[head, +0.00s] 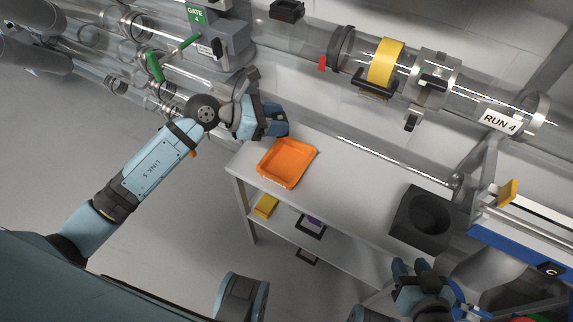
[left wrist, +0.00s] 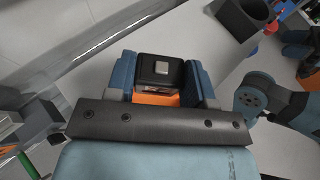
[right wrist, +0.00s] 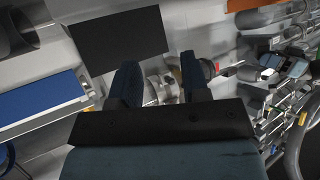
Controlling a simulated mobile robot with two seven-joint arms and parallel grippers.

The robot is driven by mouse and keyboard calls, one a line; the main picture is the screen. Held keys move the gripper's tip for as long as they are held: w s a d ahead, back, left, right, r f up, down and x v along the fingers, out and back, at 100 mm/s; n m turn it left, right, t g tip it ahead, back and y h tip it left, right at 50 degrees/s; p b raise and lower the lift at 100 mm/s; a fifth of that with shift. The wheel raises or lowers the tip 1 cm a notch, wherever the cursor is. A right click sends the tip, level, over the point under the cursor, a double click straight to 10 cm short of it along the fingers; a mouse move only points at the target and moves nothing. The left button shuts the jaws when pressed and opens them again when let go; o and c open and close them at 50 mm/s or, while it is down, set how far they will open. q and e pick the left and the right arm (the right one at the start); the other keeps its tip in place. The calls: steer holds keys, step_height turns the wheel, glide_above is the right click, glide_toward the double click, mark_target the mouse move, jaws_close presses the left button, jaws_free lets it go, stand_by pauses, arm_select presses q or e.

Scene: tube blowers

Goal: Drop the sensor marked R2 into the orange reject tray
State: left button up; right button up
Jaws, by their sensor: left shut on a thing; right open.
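The orange reject tray (head: 288,176) sits on the left end of the pale bench and looks empty. My left gripper (head: 279,122) is just behind the tray's back edge in the head view. In the left wrist view my left gripper (left wrist: 161,82) is shut on a black box-shaped sensor (left wrist: 161,66) with a silver square on its end. Part of the orange tray (left wrist: 150,98) shows below the sensor. The sensor's marking is too small to read. My right gripper (head: 416,272) is open at the lower right; its fingers (right wrist: 160,80) are apart and empty in the right wrist view.
Clear tubes with a yellow band (head: 385,62) and a RUN 4 label (head: 499,120) run behind the bench. A black block with a round hole (head: 425,214) stands on the bench's right. Bare bench top (head: 345,195) lies between it and the tray. A yellow item (head: 265,206) lies on the lower shelf.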

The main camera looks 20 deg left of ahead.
arm_select(q)
step_height(320, 180, down, 3)
steer(key=shift+s+r+b, duration=0.1)
steer(key=shift+s+b, duration=0.05)
steer(key=shift+b, duration=0.8)
steer(key=shift+f+b, duration=1.7)
steer(key=shift+f, duration=0.2)
arm_select(e)
steer(key=w+a+r+t+y, duration=0.2)
steer(key=a+r+t, duration=0.1)
steer(key=r, duration=0.2)
steer(key=shift+w+r, duration=0.15)
arm_select(q)
steer(key=o, duration=1)
steer(key=shift+a, duration=0.1)
